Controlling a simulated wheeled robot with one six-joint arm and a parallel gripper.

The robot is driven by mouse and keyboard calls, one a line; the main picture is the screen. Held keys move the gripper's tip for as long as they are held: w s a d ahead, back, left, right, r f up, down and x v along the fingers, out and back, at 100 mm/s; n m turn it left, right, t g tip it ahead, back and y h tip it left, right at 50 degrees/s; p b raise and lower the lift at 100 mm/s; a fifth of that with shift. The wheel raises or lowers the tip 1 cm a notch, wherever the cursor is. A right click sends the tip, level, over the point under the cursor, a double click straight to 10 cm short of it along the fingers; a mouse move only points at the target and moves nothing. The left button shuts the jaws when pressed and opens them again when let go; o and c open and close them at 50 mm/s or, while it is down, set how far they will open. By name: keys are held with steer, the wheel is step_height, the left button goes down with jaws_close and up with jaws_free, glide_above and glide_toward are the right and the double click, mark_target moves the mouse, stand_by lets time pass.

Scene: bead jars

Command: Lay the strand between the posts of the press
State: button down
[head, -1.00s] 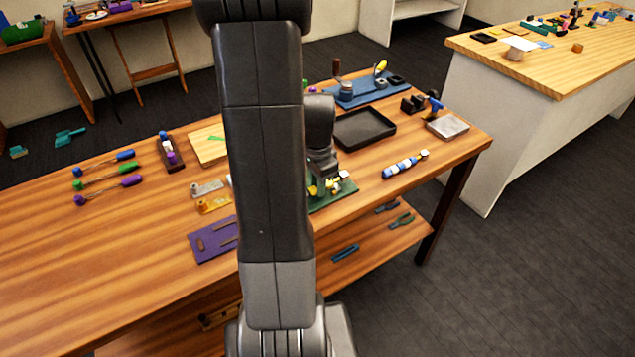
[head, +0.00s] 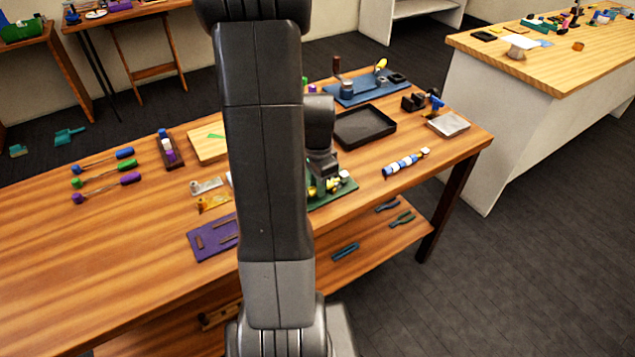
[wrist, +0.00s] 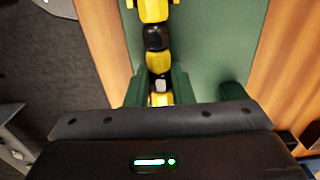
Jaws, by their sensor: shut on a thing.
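The strand (wrist: 156,37) is a row of yellow and black beads with a pale one near my gripper. In the wrist view it runs from the top edge down to my gripper (wrist: 160,98), which is shut on its near end. The green press board (wrist: 215,40) is under the strand. Dark green upright pieces stand on both sides of the near beads, and another stands apart to the right (wrist: 233,94); I cannot tell if the strand rests on the board. In the head view my arm hides most of the press (head: 345,188).
A blue and white bead strand (head: 405,163) lies right of the press. A black tray (head: 364,127) stands behind. A purple board (head: 205,246) lies to the left, near small metal and yellow blocks. The table's front edge is close to the press.

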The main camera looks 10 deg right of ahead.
steer(key=shift+f, duration=0.4)
stand_by(0.5)
steer(key=c, duration=1.2)
jaws_free()
step_height(320, 180, up, 14)
steer(key=shift+f+p, duration=0.1)
steer(key=shift+p, duration=0.2)
